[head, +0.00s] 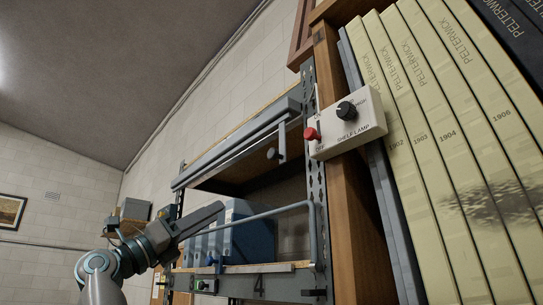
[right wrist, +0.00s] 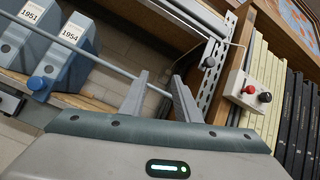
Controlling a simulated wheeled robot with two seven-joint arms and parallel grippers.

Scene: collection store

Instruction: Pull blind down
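The blind (head: 230,148) is a grey roll with a rail across the upper front of the metal shelf bay, and the bay below it is uncovered. A small round knob (head: 271,153) and a short upright piece hang near its right end. A similar knob shows in the right wrist view (right wrist: 208,62). My right gripper (head: 217,210) is below and left of the blind, apart from it. In the right wrist view its two fingers (right wrist: 160,94) are spread, and a thin grey rod (right wrist: 110,58) shows behind the gap. My left gripper is not in view.
The rod (head: 270,213) crosses the bay in front of blue file boxes (head: 250,235). Cream volumes (head: 440,130) fill the right. Open space lies left.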

